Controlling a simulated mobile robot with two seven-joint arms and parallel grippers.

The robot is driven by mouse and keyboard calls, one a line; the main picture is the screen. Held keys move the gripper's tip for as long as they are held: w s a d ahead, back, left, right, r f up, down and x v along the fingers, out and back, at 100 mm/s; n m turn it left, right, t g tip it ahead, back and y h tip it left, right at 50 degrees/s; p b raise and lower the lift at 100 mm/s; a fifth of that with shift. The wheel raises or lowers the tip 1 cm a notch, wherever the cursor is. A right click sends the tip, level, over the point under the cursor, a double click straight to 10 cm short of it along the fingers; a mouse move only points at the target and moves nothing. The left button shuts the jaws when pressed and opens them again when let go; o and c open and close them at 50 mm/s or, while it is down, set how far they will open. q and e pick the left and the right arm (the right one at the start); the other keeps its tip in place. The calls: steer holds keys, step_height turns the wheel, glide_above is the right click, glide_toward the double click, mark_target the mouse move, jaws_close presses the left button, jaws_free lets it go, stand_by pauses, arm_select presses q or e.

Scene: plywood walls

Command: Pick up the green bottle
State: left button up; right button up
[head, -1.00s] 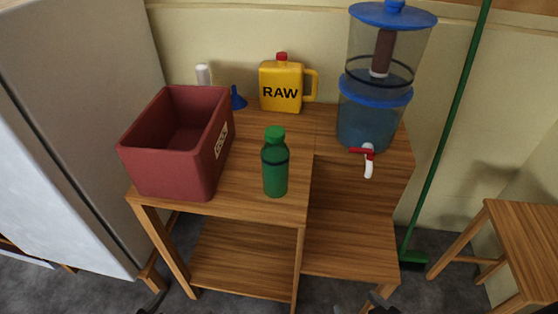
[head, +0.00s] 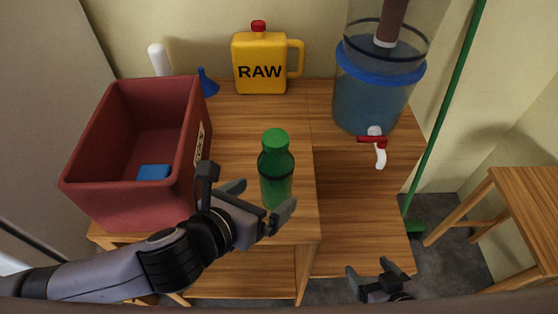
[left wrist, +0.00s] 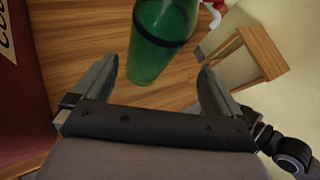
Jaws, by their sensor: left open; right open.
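The green bottle (head: 277,180) stands upright on the wooden table, near its front edge, with a green cap and a dark band. My left gripper (head: 262,203) is open at the front left of the bottle. In the left wrist view the bottle (left wrist: 160,40) stands just ahead of the open fingers, roughly between them, with its top out of frame. I cannot tell whether a finger touches it. My right gripper (head: 378,276) is open and empty, low at the front right, apart from the bottle.
A red crate (head: 85,200) holding a blue item (head: 153,172) stands left of the bottle. A yellow RAW jug (head: 260,65), blue funnel (head: 207,83) and white object (head: 159,60) stand behind. A water dispenser (head: 372,95) with a tap (head: 377,142) is at right, beside a green pole (head: 452,110).

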arm_select(q)
steer(key=shift+w+a+m, duration=0.2)
steer(key=shift+w+m, duration=0.25)
steer(key=shift+m, duration=0.45)
steer(key=shift+w+d+f, duration=0.1)
steer(key=shift+w, duration=0.05)
steer(key=shift+b+x, duration=0.3)
steer(key=shift+x, duration=3)
steer(key=shift+w, duration=0.15)
